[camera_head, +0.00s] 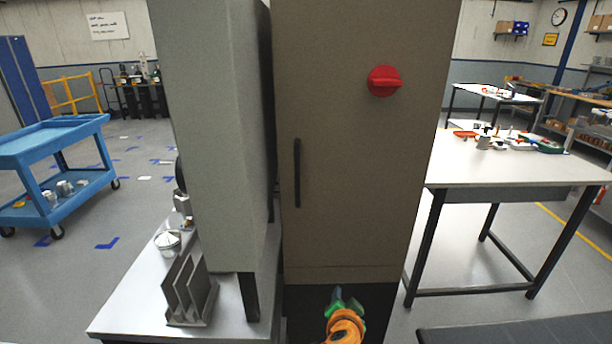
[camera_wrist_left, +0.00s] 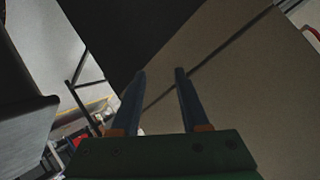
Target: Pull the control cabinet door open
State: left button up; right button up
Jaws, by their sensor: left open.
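The control cabinet (camera_head: 350,220) is a tall brown-grey box in the middle of the head view. Its door appears shut, with a thin seam near the bottom. The door handle (camera_head: 297,173) is a slim black vertical bar at the front's left side. A red rotary knob (camera_head: 384,81) sits at the upper right. My left gripper (camera_head: 347,298), orange and green, is low before the cabinet's dark base, below and right of the handle, apart from it. In the left wrist view, its two fingers (camera_wrist_left: 160,73) are spread and empty, facing the cabinet front (camera_wrist_left: 250,90). My right gripper is not in view.
A grey upright housing (camera_head: 210,130) stands close left of the cabinet on a metal bench (camera_head: 130,315) with a slotted rack (camera_head: 190,290). A white-topped table (camera_head: 510,170) stands to the right. A blue cart (camera_head: 60,140) is at the far left.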

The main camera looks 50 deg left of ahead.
aim_at(298, 177)
pick_arm(q)
notch_tip(298, 177, up, 14)
jog(key=a+n+t+y, duration=0.1)
jog(key=a+n+y, duration=0.2)
jog(key=s+a+r+n+g+y+p, duration=0.1)
jog(key=s+a+r+n+y, duration=0.25)
jog(key=r, duration=0.55)
jog(key=s+r+n+y+p, duration=0.1)
jog(key=s+r+n+y, duration=0.1)
jog(key=s+r+n, duration=0.55)
jog(key=w+a+p, duration=0.1)
jog(key=w, duration=0.1)
jog(key=w+a+m, duration=0.1)
jog(key=w+a, duration=0.1)
jog(key=w+a+m+p, duration=0.1)
jog(key=w+a, duration=0.1)
jog(key=shift+w+r+p, duration=0.3)
jog(key=shift+a+f, duration=0.1)
jog(key=shift+a, duration=0.15)
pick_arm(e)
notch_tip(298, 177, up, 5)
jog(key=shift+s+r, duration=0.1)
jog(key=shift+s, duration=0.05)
pick_arm(q)
jog(key=shift+d, duration=0.15)
grip_shut()
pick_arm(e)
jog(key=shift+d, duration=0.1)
